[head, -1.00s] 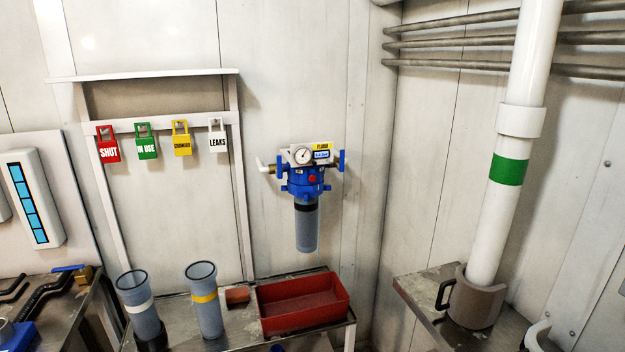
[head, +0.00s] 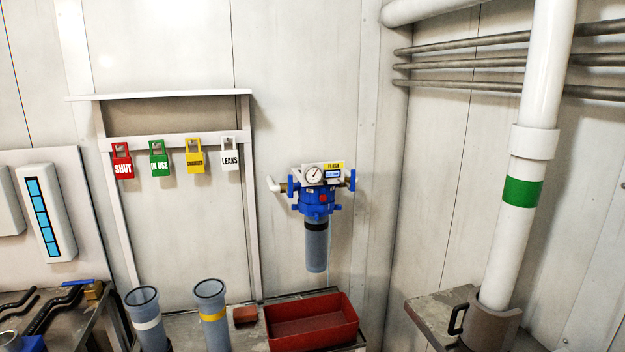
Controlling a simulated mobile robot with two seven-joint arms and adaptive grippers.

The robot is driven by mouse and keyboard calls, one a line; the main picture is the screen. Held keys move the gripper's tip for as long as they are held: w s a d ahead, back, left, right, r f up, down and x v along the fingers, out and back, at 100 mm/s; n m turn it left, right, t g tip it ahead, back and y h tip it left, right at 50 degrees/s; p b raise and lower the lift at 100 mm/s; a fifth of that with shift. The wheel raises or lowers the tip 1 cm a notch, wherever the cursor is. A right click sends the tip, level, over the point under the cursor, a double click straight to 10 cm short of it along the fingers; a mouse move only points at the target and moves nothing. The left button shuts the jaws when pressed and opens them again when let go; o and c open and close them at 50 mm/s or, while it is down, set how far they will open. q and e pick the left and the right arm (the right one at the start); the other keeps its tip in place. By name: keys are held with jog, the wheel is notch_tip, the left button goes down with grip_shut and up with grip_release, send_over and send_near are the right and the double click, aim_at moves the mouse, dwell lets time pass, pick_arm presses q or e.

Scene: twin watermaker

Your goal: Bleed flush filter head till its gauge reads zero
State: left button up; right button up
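The flush filter head (head: 316,200) is blue and mounted on the back wall, with a clear grey bowl (head: 316,247) hanging below it. A round white gauge (head: 314,174) sits on top, beside a yellow and blue label (head: 334,169). The gauge needle is too small to read surely. A red button (head: 323,197) is on the front of the head. Blue handles show at its left (head: 291,185) and right (head: 352,181). A white spout points out to the left. Neither of my grippers is in view.
A red tray (head: 312,334) stands on the bench below the filter. Two grey cylinders, one white-banded (head: 146,318) and one yellow-banded (head: 212,314), stand left of it. Several coloured tags (head: 159,160) hang on a rack. A white pipe (head: 524,165) rises at the right.

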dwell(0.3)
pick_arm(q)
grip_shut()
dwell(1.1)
